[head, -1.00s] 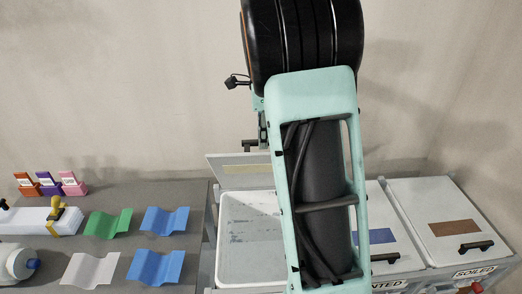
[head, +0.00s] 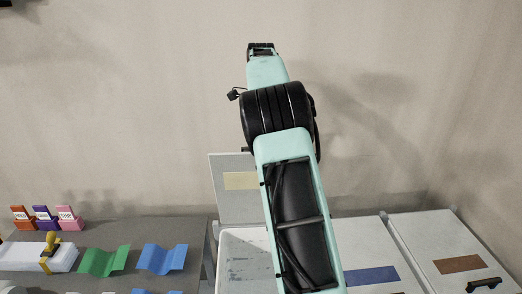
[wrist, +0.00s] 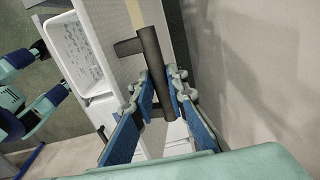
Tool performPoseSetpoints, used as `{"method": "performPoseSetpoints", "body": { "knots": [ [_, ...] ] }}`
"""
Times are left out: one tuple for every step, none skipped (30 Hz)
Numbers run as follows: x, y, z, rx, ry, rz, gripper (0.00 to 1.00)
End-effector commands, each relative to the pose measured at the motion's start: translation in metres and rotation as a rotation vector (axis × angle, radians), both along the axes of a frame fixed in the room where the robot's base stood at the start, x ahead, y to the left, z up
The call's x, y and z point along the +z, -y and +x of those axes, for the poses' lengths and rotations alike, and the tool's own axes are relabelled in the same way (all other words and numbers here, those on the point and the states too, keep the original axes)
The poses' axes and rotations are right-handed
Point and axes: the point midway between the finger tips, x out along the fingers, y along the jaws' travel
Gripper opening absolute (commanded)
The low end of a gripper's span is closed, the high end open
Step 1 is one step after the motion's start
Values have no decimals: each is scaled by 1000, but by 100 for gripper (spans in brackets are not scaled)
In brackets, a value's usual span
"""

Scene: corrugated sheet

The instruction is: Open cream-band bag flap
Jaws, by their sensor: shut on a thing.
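The cream-band flap (head: 232,201) is a pale lid with a cream rectangle (head: 240,181). In the head view it stands raised, steeply tilted, at the back left of an open white bin (head: 238,262). In the wrist view the flap's pale panel (wrist: 112,38) runs beside the bin's open interior (wrist: 82,55), with a bit of cream band (wrist: 134,14) at the top. My gripper (wrist: 160,98) is shut on the flap's dark bar handle (wrist: 150,60), one blue-padded finger on each side. My arm hides the gripper in the head view.
Lids with a blue band (head: 372,276) and a brown band (head: 460,264) lie shut at right. A grey table (head: 145,228) at left holds green (head: 103,261) and blue (head: 162,258) wavy sheets, a yellow-handled stamp (head: 50,250) and coloured card holders (head: 44,219). A wall stands behind.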

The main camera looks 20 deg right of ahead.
Motion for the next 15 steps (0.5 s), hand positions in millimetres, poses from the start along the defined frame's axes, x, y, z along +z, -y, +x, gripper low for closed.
{"method": "performPoseSetpoints", "body": {
  "knots": [
    [-12, 2, 1, -2, -18, 3, 0],
    [-12, 2, 2, -2, -17, 3, 0],
    [-11, 2, 4, -1, -17, 2, 0],
    [-12, 3, 5, -2, -18, 3, 0],
    [-12, 3, 5, -1, -19, 3, 0],
    [-12, 3, 6, -1, -19, 3, 0],
    [-12, 3, 6, -1, -20, 3, 0],
    [-12, 3, 7, -1, -20, 3, 0],
    [-12, 3, 7, -1, -20, 3, 0],
    [-11, 3, 8, -1, -20, 3, 0],
    [-11, 3, 8, -1, -20, 3, 0],
    [-11, 3, 8, -1, -19, 3, 0],
    [-11, 4, 8, -1, -19, 3, 0],
    [-11, 4, 8, -1, -19, 3, 0],
    [-11, 3, 8, -1, -19, 3, 0]
  ]
}}
